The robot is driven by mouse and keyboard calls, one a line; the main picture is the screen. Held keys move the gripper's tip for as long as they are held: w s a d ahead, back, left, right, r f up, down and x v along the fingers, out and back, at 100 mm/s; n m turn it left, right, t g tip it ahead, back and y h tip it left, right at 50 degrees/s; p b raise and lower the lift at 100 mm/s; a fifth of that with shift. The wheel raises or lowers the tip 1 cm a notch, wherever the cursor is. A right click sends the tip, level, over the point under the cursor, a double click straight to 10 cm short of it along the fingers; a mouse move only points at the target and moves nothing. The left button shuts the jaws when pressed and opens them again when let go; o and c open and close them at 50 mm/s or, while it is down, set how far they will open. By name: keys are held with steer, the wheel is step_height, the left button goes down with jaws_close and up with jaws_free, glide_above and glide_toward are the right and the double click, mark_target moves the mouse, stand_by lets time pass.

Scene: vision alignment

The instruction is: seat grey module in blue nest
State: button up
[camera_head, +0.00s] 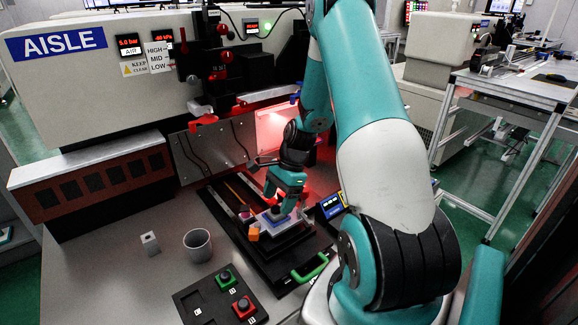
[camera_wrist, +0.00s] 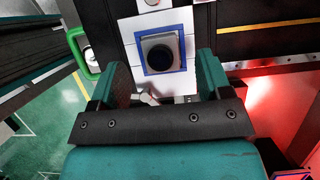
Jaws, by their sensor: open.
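The grey module (camera_wrist: 149,43), a squarish block with a round black opening, shows in the wrist view inside the square blue nest (camera_wrist: 139,61) on a white plate (camera_wrist: 128,30). The blue border shows around it; I cannot tell whether it is fully down. My gripper (camera_wrist: 160,82) is open, with one teal finger on each side of the module's line and a gap to both. In the head view my gripper (camera_head: 284,208) is low over the plate (camera_head: 287,225) on the black fixture, and it hides the module there.
An orange block (camera_head: 253,232) sits at the plate's left edge. A grey cup (camera_head: 197,246), a small grey block (camera_head: 150,244) and a button box (camera_head: 211,293) stand on the bench. A green handle (camera_head: 311,269) and a small display (camera_head: 332,205) flank the fixture. The machine wall stands behind.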

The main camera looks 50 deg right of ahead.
steer(key=v, duration=1.4)
steer(key=shift+r, duration=0.4)
steer(key=a+r+n, duration=0.4)
steer(key=a+n, duration=0.3)
steer(key=a, duration=0.4)
steer(key=a+r+n, duration=0.3)
steer(key=a+n, duration=0.3)
steer(key=a, duration=0.6)
steer(key=s+a+r+n+g, duration=0.1)
steer(key=s+a+r+n, duration=0.1)
steer(key=s+a+n, duration=1.2)
steer(key=shift+a+r+n, duration=0.35)
steer(key=shift+n, duration=0.05)
steer(key=shift+s, duration=0.1)
